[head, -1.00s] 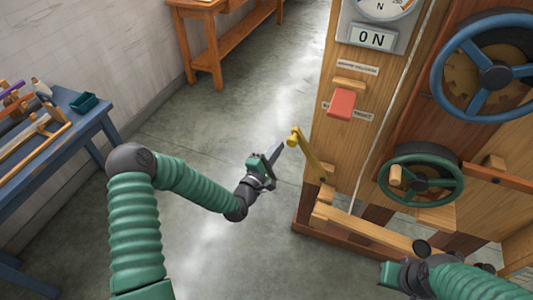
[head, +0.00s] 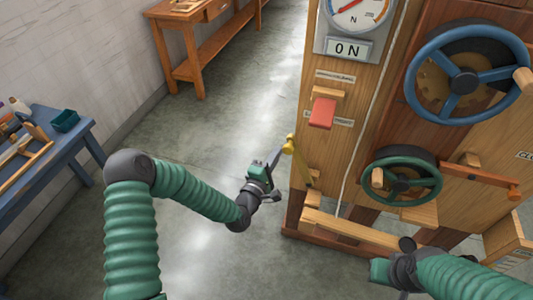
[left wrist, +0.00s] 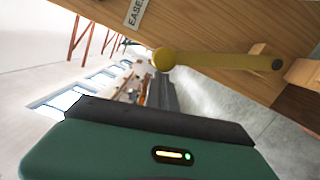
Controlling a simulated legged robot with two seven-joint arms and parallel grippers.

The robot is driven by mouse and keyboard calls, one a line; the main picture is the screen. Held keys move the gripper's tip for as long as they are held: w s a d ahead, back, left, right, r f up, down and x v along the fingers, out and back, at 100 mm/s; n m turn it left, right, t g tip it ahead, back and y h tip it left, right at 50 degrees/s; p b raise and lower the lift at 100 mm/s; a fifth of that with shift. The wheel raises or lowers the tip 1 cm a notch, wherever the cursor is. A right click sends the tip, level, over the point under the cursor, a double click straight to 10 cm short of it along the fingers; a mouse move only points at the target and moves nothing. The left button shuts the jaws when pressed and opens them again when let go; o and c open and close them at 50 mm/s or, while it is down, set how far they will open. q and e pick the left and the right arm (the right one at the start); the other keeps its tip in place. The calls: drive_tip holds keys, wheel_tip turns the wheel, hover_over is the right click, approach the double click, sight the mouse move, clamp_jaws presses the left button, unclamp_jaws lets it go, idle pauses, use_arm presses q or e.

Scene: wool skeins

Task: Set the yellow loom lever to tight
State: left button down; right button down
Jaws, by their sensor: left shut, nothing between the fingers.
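The yellow loom lever (head: 302,165) is on the left edge of the wooden loom front. Its round knob (head: 289,145) is at the upper end and it slopes down right to its pivot. In the left wrist view the lever (left wrist: 215,61) runs from the knob to a dark pivot, with a partly cut-off label (left wrist: 135,12) starting "EASE" above the knob. My left gripper (head: 279,154) is shut and empty, its tip just left of the knob; I cannot tell whether they touch. My right gripper (head: 382,271) is low in front of the loom, its fingers unclear.
A blue table (head: 75,145) stands left, a wooden bench (head: 190,45) at the back. The floor between is clear.

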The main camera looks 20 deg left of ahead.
use_arm(q)
drive_tip(key=d+r+m+g+p, duration=0.1)
drive_tip(key=d+m, duration=0.8)
drive_tip(key=d, duration=0.9)
drive_tip(key=shift+s+r+y+p, duration=0.3)
drive_tip(key=shift+s+r+p, duration=0.1)
drive_tip(key=shift+r, duration=0.2)
